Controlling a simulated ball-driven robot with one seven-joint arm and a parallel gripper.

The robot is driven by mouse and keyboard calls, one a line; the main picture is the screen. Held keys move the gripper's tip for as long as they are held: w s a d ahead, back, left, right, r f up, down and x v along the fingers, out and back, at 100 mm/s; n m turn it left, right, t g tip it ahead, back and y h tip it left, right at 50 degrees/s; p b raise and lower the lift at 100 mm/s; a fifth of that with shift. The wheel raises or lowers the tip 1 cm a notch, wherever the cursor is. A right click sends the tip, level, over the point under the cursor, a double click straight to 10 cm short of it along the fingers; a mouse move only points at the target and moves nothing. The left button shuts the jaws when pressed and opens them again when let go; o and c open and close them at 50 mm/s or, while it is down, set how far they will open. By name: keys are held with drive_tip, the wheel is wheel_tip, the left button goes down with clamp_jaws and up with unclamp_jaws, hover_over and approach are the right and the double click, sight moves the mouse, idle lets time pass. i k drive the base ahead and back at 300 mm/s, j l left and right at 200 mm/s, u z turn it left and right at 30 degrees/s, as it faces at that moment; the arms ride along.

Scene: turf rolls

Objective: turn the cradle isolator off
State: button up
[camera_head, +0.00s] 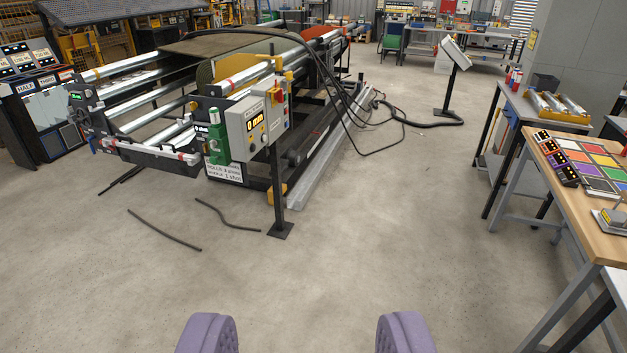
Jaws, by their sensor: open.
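My gripper (307,335) shows as two purple padded fingers at the bottom edge, spread wide apart and empty over the floor. Ahead and to the left stands the roll cradle (165,125), a frame with metal rollers. At its near end, a grey control box (240,130) with a yellow-lit display sits on a black post. On the right side of this box is a small panel with a red and yellow switch (277,97), which looks like the isolator. Its handle position is too small to tell. My gripper is well short of it, with open floor between.
A black post base (280,231) stands on the floor, with loose dark strips (165,230) to its left. A wooden bench (590,215) with coloured samples stands at right. The middle floor is clear.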

sight(278, 96)
drive_tip(key=i, duration=2.4)
drive_tip(key=i+u, duration=0.1)
drive_tip(key=i, duration=0.5)
drive_tip(key=i+l, duration=0.1)
drive_tip(key=i, duration=0.45)
drive_tip(key=i+l+u, duration=0.15)
drive_tip(key=i, duration=0.45)
drive_tip(key=i+l, duration=0.1)
drive_tip(key=i, duration=0.5)
drive_tip(key=i+u, duration=0.3)
drive_tip(key=k, duration=0.1)
